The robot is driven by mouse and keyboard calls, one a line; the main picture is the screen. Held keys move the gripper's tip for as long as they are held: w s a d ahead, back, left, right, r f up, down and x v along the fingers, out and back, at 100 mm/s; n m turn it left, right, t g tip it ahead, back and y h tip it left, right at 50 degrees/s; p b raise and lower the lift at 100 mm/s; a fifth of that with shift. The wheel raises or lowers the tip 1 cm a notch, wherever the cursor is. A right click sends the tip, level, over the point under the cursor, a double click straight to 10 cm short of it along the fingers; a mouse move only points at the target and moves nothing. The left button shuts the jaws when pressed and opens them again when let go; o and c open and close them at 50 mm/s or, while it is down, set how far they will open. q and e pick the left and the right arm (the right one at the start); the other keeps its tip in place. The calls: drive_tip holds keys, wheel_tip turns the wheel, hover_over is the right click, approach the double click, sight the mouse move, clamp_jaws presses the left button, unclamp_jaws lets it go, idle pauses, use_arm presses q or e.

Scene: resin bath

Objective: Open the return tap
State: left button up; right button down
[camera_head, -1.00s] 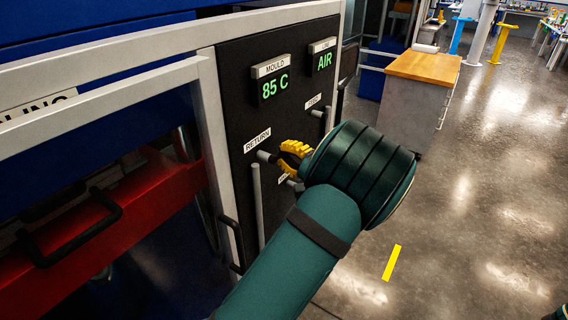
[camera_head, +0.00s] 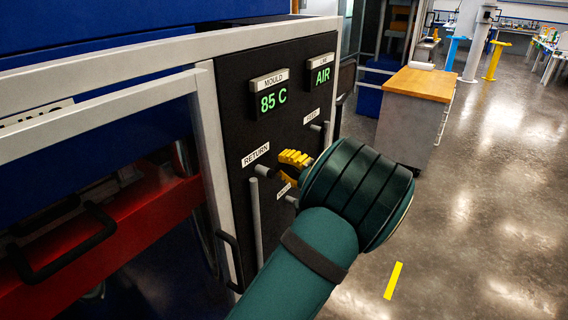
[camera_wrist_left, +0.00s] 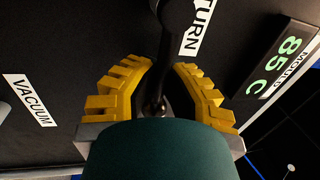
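The return tap (camera_head: 265,171) is on the black panel, just below its RETURN label (camera_head: 255,154). In the left wrist view its dark round hub (camera_wrist_left: 176,14) is at the top edge, with a dark stem running down between my fingers. My left gripper (camera_head: 291,160) is just right of the tap in the head view. In the left wrist view its yellow fingers (camera_wrist_left: 164,66) stand apart on either side of the stem, and firm contact is not visible. My left wrist hides part of the panel. My right gripper is out of view.
Displays on the panel read MOULD 85 C (camera_head: 270,96) and LINE AIR (camera_head: 320,72). A VACUUM label (camera_wrist_left: 28,101) shows in the wrist view. A grey bar (camera_head: 256,225) runs down below the tap. A wood-topped cabinet (camera_head: 420,84) stands beyond open floor at right.

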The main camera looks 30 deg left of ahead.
use_arm(q)
drive_tip(key=o, duration=0.5)
drive_tip(key=shift+d, duration=0.1)
drive_tip(key=shift+c, duration=0.2)
drive_tip(key=v, duration=1.2)
